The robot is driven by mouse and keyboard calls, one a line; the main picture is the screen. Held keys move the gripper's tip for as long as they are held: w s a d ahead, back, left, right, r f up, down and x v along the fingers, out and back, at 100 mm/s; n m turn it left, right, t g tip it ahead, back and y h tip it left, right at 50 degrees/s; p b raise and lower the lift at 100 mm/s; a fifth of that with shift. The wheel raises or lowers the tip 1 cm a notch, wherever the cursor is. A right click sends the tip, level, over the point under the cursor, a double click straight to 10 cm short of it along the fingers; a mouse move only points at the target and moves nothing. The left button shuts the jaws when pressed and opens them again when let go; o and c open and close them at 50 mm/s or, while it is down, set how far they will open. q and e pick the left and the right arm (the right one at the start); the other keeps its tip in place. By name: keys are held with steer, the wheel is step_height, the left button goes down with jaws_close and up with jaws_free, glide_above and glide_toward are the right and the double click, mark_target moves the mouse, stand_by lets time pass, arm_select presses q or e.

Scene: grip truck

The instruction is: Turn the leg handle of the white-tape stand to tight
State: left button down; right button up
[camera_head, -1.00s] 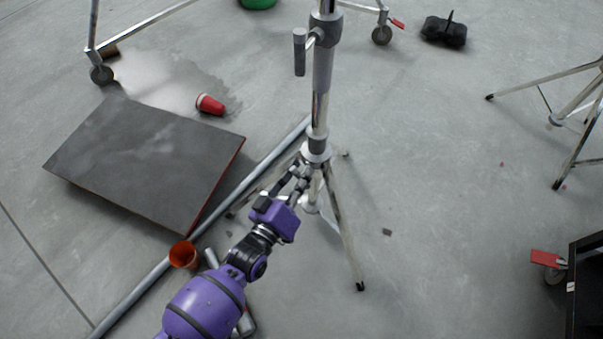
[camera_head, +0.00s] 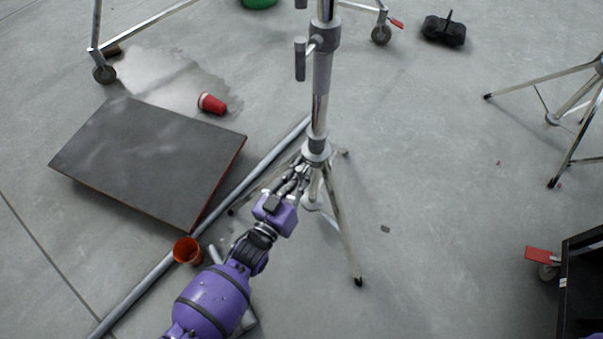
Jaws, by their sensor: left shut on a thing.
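The upright metal stand (camera_head: 320,95) rises through the middle of the camera_head view, its legs spread on the floor. I cannot make out white tape on it. An upper handle (camera_head: 300,60) sticks out to the left of its column. My left gripper (camera_head: 297,173) reaches in from below left to just under the collar (camera_head: 316,150) where the legs meet. Its fingers are shut on the leg handle, which is mostly hidden behind them. My right gripper is not in view.
A dark panel (camera_head: 150,160) lies at left beside a long grey pipe (camera_head: 140,295). An orange cup (camera_head: 187,251) and a red cup (camera_head: 211,103) are on the floor. Another stand (camera_head: 575,105) and a black cart (camera_head: 585,285) are at right. Floor between is mostly clear.

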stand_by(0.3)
arm_select(q)
steer(key=c, duration=1.7)
jaws_free()
steer(key=shift+c, duration=0.2)
steer(key=v, duration=1.2)
